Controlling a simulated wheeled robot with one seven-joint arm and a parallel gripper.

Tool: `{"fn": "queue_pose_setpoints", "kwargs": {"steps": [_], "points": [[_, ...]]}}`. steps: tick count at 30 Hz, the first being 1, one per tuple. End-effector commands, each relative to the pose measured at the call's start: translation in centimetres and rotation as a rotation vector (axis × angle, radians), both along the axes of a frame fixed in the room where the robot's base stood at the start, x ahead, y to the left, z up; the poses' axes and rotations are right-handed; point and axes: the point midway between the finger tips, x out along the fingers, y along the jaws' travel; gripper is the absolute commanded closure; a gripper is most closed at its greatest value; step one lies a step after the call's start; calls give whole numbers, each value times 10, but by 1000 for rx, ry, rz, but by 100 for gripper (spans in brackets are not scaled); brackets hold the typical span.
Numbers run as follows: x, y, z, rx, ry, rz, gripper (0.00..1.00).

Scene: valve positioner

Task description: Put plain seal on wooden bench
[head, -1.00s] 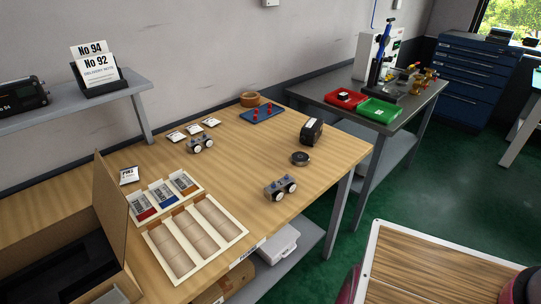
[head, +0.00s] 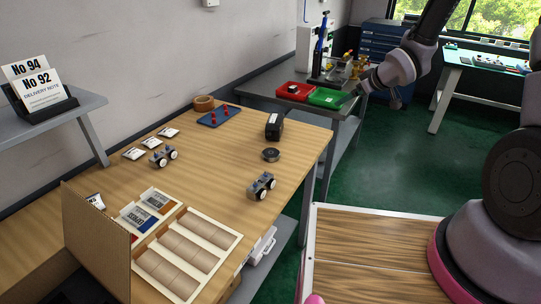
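The wooden bench (head: 215,158) runs from the lower left to the middle of the head view. I cannot pick out a plain seal for certain. Small pale items lie in the red tray (head: 294,91) and the green tray (head: 328,98) on the grey table behind the bench. My arm reaches in from the upper right, and my gripper (head: 351,97) is beside the right end of the green tray. Its fingers are small and dark here, so I cannot see whether they are open or hold anything.
On the bench are a black box (head: 274,126), a dark round part (head: 271,155), two grey wheeled-looking units (head: 262,186), white packets (head: 135,153), a blue pegboard (head: 219,116), a tape roll (head: 204,103) and a compartment tray (head: 233,238). The bench middle is clear.

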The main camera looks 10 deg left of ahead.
Motion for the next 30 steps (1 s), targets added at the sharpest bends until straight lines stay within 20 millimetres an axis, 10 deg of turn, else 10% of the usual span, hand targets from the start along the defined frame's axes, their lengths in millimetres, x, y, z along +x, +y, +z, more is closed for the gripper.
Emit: {"fn": "queue_pose_setpoints", "kwargs": {"steps": [6,12,19,30], "points": [[-35,78,-96,149,-21,275,0],[-80,125,-144,306,-46,432,0],[-105,148,-162,393,-64,496,0],[-90,191,-181,396,-67,499,0]]}}
